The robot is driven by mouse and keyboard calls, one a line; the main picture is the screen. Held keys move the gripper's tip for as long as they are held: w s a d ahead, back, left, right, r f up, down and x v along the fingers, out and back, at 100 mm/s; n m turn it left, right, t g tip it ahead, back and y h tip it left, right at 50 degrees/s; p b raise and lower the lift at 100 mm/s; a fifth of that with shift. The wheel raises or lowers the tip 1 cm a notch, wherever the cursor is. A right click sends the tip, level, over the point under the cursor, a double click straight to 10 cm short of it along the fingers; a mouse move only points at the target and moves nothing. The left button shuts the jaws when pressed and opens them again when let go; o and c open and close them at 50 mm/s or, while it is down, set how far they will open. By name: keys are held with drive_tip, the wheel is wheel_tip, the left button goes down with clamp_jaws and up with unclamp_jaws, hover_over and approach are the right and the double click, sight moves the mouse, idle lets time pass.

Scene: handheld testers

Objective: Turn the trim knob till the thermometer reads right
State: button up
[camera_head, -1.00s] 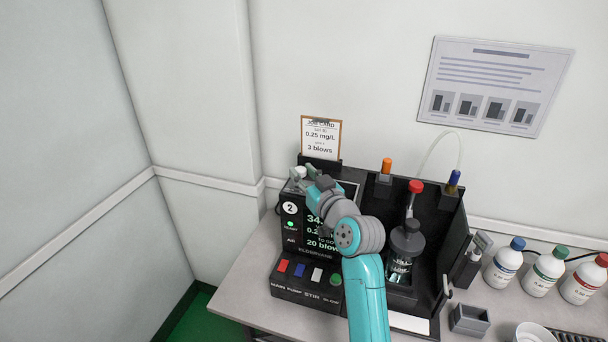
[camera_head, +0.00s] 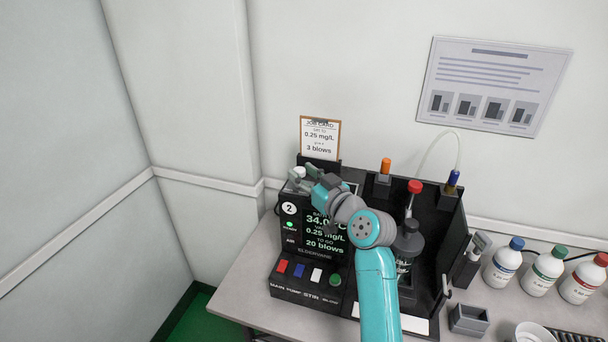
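The black instrument (camera_head: 276,238) stands on the bench with a lit green display (camera_head: 322,232). The display reads 34.0 °C, 0.25 mg/L and 20 blows. A pale, knob-like part (camera_head: 298,173) sits on the instrument's top left corner; I cannot tell for sure that it is the trim knob. My gripper (camera_head: 306,178) is at that corner, by the pale part, with the wrist to its right. The fingers are small and partly overlap it, so contact and opening cannot be told. A separate thermometer cannot be made out clearly.
A job card (camera_head: 320,135) behind reads 0.25 mg/L and 3 blows. Coloured buttons (camera_head: 299,270) line the instrument's front. A dark bottle (camera_head: 408,243) stands behind my arm. Capped bottles (camera_head: 541,272) and a small grey box (camera_head: 469,319) are at right.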

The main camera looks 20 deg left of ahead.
drive_tip(key=shift+o, duration=0.6)
drive_tip(key=v, duration=1.2)
drive_tip(key=shift+f, duration=0.1)
